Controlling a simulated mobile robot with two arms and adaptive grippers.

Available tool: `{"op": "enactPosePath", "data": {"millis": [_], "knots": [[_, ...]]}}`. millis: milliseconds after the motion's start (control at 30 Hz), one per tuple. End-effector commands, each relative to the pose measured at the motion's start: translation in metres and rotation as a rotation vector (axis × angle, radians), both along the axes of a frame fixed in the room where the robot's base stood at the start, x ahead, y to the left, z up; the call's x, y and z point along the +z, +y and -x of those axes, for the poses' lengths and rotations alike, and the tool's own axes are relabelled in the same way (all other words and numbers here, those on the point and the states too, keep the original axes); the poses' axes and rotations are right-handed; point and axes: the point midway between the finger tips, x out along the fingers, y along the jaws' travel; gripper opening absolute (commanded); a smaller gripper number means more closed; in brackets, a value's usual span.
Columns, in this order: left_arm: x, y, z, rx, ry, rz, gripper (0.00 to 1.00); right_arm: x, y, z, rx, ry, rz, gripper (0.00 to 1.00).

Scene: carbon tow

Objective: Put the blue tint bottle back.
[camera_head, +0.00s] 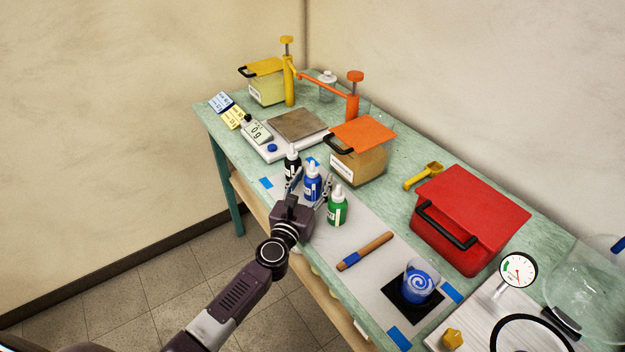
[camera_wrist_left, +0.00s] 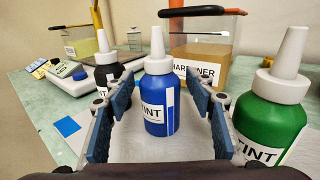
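The blue tint bottle (camera_head: 312,185) stands upright on the grey mat, between a black bottle (camera_head: 292,163) and a green bottle (camera_head: 337,208). In the left wrist view the blue bottle (camera_wrist_left: 159,100) is between my left gripper's (camera_wrist_left: 157,112) two blue-padded fingers. Gaps show on both sides of it, so the fingers are apart and not gripping it. In the head view my left gripper (camera_head: 308,187) reaches the bottle from the front. My right gripper is not in view.
A scale (camera_head: 283,150) and pump containers stand behind. A brown-handled tool (camera_head: 365,250) and a cup of blue liquid (camera_head: 418,284) on a black square are to the right. A red box (camera_head: 468,218) stands behind the cup.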

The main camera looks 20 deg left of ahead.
Motion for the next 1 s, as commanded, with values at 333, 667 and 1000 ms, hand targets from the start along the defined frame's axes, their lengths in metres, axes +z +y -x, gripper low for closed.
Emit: {"op": "enactPosePath", "data": {"millis": [333, 667, 1000], "knots": [[0.005, 0.0, 0.001, 0.0, 0.0, -0.001, 0.5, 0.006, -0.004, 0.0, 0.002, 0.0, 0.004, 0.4], [0.001, 0.002, 0.056, 0.0, 0.003, 0.002, 0.5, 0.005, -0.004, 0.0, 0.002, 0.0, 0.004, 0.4], [0.002, 0.004, 0.109, 0.0, 0.001, 0.0, 0.5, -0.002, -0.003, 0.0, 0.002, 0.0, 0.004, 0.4]]}}
